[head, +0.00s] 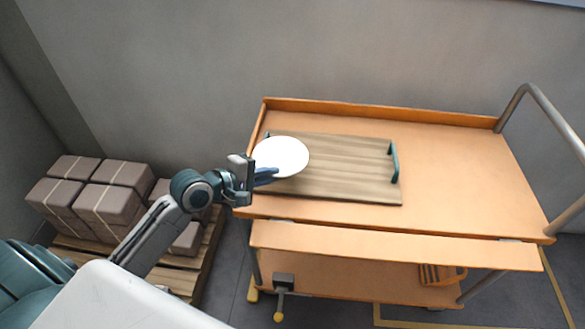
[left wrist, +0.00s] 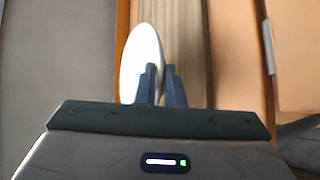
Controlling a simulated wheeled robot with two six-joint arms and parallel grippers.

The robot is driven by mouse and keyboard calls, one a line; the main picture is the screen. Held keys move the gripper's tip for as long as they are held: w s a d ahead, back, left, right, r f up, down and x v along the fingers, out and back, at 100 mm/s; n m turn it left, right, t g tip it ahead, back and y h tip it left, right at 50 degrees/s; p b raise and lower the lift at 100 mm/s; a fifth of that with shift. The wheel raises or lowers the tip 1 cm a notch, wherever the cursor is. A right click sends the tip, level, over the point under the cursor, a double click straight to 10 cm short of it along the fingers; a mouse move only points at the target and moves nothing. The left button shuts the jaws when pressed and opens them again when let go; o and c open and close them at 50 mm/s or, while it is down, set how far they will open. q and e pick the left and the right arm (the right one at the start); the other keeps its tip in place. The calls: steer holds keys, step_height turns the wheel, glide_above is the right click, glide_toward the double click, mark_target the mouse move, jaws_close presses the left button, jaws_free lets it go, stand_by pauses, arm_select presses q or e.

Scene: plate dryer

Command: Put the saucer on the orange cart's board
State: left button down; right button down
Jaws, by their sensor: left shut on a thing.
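A white saucer (head: 281,156) is at the left end of the wooden board (head: 350,170) on the orange cart (head: 455,160). My left gripper (head: 266,174) is shut on the saucer's near left edge. In the left wrist view the saucer (left wrist: 142,60) shows as a narrow tilted oval at the left finger of the gripper (left wrist: 160,78), with the board (left wrist: 183,45) behind it. I cannot tell whether the saucer touches the board. My right gripper is not in view.
The board has dark handles, one clear at its right end (head: 393,162). The cart top right of the board is bare. A grey metal push rail (head: 550,110) stands at the right. Boxes (head: 105,200) on a pallet lie at the left. A wall is behind.

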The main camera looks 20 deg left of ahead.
mark_target(294, 157)
arm_select(q)
steer(key=w+d, duration=0.1)
steer(key=w, duration=0.4)
steer(key=w+d, duration=0.1)
steer(key=w, duration=0.2)
steer(key=shift+w+d+f, duration=0.1)
steer(key=shift+d+f, duration=0.2)
steer(key=shift+f, duration=0.05)
step_height(294, 157, down, 3)
steer(key=shift+f, duration=0.3)
steer(key=c, duration=2)
jaws_free()
steer(key=shift+f, duration=0.1)
steer(key=shift+o, duration=0.9)
